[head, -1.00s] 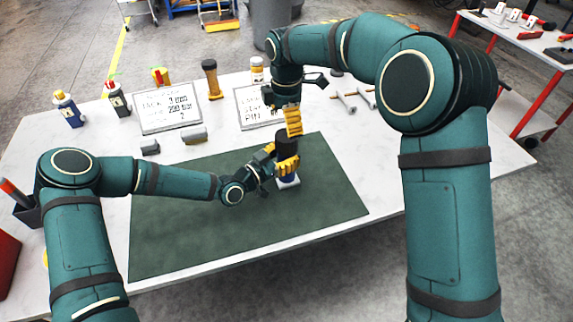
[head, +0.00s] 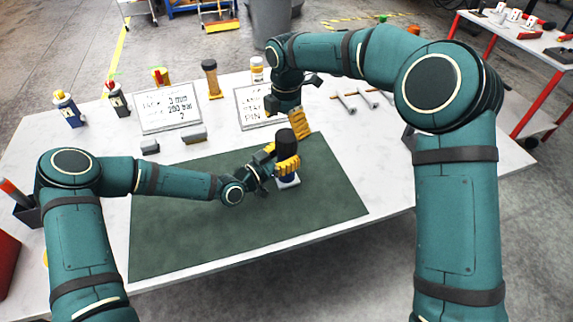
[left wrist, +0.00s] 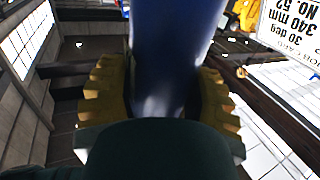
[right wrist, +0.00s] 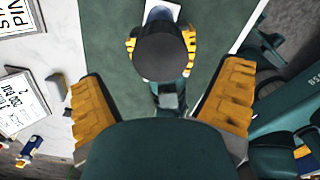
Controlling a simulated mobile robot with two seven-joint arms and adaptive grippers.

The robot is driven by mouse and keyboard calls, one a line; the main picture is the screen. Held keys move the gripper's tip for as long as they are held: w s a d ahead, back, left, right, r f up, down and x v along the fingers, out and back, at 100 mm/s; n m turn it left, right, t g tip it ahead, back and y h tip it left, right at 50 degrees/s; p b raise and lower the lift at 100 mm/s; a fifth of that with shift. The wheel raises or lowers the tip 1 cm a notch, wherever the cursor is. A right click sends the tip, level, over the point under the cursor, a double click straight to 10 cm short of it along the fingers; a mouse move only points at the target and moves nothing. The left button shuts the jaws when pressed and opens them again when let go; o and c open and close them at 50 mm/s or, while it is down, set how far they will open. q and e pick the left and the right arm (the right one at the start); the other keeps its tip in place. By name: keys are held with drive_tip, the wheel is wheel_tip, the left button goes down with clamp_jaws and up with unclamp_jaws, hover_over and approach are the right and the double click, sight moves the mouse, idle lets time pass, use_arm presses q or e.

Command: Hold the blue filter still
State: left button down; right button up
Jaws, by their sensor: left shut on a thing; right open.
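The blue filter (head: 287,177) stands upright on a small white plate (head: 288,184) on the green mat (head: 200,235), with a black top part (head: 285,143) above it. My left gripper (head: 283,167) is shut on it from the side. In the left wrist view the blue body (left wrist: 175,50) sits between both yellow fingers. My right gripper (head: 300,122) is open and empty, just above and right of the black top. In the right wrist view the black top (right wrist: 161,55) lies beyond and between the spread fingers.
Two white cards (head: 168,112) with writing stand at the back of the white table (head: 350,130). Two grey blocks (head: 194,136) lie before them. Metal pins (head: 347,101) lie at the back right. The mat's left part is clear.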

sight(286, 135)
wheel_tip(286, 135, down, 6)
drive_tip(key=shift+f, duration=0.25)
